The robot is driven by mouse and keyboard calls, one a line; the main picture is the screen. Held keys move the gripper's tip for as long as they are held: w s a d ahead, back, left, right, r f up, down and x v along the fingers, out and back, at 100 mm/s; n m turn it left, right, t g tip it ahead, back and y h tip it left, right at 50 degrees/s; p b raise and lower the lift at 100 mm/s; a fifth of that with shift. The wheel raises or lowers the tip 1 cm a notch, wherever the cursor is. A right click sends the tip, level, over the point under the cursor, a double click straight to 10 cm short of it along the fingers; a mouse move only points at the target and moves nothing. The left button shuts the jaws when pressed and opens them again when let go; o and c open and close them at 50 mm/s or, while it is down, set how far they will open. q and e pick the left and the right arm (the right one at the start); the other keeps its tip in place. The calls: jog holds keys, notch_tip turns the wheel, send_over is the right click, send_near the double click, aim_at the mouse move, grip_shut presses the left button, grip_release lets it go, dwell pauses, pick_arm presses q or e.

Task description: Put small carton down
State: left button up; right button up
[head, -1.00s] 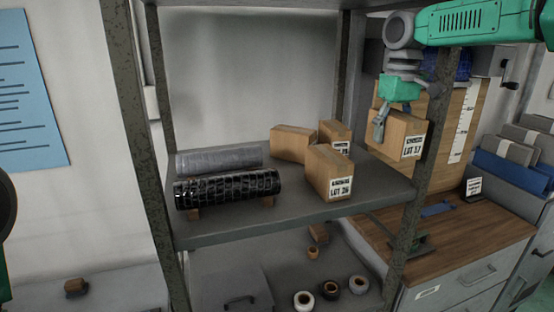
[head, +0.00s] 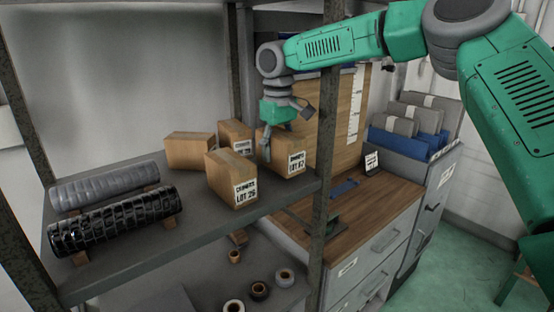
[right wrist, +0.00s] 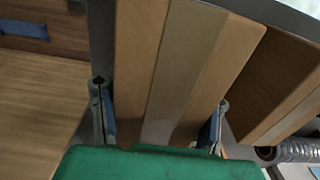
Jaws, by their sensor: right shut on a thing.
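The small carton (head: 280,158), brown with a white LOT 17 label, is at the right end of the shelf (head: 215,222), near the front post. My right gripper (head: 284,132) is above it, shut on it from the top with one finger on each side. In the right wrist view the carton (right wrist: 150,60) with its tape strip fills the space between the fingers (right wrist: 160,120). The carton looks upright and at shelf level; I cannot tell whether its base touches the shelf. My left gripper is out of view.
A LOT 26 carton (head: 232,180) stands close on the left, with two more cartons (head: 189,152) (head: 234,135) behind. A black roll (head: 112,222) and a grey roll (head: 105,186) lie farther left. The shelf post (head: 322,170) is close on the right. Tape rolls (head: 259,290) sit below.

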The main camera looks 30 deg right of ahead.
aim_at(273, 134)
jog(key=shift+a+f, duration=0.9)
jog(key=shift+f, duration=0.25)
jog(key=shift+w+a, duration=0.1)
jog(key=shift+a, duration=0.4)
jog(key=o, duration=1.4)
jog(key=shift+d, duration=0.2)
jog(key=shift+s+d+f, duration=0.1)
jog(key=shift+d+f, duration=0.05)
jog(key=shift+d, duration=0.3)
jog(key=shift+s+d+f, duration=0.1)
jog(key=shift+d, duration=0.35)
jog(key=shift+w+a+r, duration=0.1)
jog(key=shift+a, duration=0.45)
jog(key=shift+a+r, duration=0.15)
jog(key=shift+a, duration=0.1)
jog(key=r, duration=0.4)
jog(key=d+r, duration=0.1)
jog(key=r, duration=0.1)
jog(key=shift+d+r+b, duration=0.1)
jog(key=shift+r+b, duration=0.15)
jog(key=shift+b, duration=0.15)
jog(key=shift+a+r, duration=0.25)
jog(key=shift+r, duration=0.25)
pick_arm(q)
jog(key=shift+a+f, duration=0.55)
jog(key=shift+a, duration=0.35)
pick_arm(e)
jog(key=shift+a, duration=0.25)
